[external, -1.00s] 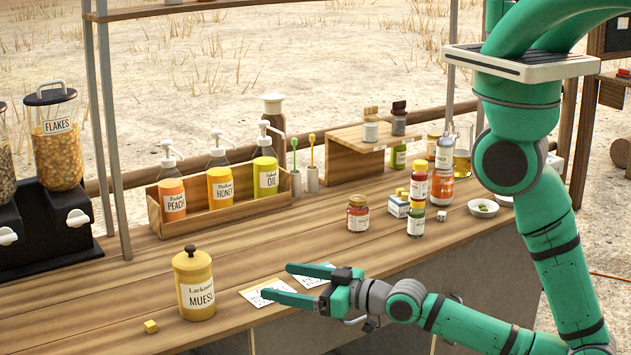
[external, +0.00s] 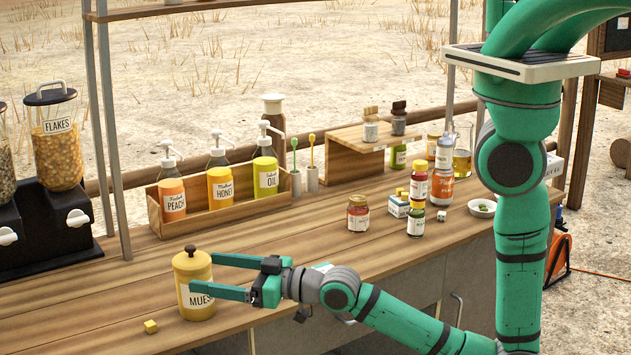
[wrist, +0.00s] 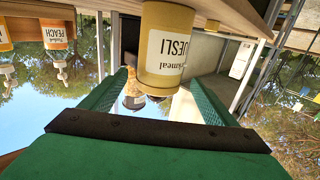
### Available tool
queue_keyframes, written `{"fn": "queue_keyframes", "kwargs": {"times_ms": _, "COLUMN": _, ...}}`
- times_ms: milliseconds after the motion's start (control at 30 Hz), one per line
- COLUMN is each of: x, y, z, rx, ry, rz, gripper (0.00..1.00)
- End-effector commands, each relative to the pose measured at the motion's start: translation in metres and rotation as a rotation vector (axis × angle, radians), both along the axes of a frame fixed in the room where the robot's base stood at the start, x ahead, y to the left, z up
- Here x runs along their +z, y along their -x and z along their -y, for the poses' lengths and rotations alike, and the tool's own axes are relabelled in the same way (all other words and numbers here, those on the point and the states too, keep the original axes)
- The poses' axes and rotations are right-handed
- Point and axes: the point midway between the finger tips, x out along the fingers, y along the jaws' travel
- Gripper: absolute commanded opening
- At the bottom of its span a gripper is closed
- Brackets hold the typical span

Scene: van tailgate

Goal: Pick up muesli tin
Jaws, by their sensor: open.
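The muesli tin (external: 194,272) is a yellow cylinder with a knobbed lid and a white label. It stands upright on the wooden counter at the lower left. My gripper (external: 214,276) is open and level at the tin, one finger in front of it and the other reaching its far right side. In the wrist view the tin (wrist: 167,60) appears upside down between the two green fingers, near their tips. I cannot tell whether either finger touches it. The front finger hides part of the label.
A wooden rack (external: 225,212) of pump bottles stands behind. Jars and small boxes are to the right, including a red jar (external: 358,213). The counter between is clear.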

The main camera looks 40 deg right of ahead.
Motion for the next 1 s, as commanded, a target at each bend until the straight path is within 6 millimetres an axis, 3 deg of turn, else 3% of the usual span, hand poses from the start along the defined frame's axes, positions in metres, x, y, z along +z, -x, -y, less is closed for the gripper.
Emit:
{"fn": "queue_keyframes", "kwargs": {"times_ms": 400, "x": -0.005, "y": -0.035, "z": -0.03, "rx": -0.001, "ry": -0.001, "rz": 0.001, "gripper": 0.81}}
{"fn": "queue_keyframes", "kwargs": {"times_ms": 767, "x": -0.005, "y": -0.04, "z": -0.034, "rx": -0.001, "ry": 0.0, "rz": 0.0, "gripper": 0.81}}
{"fn": "queue_keyframes", "kwargs": {"times_ms": 1000, "x": -0.005, "y": -0.039, "z": -0.034, "rx": -0.001, "ry": -0.001, "rz": 0.0, "gripper": 0.24}}
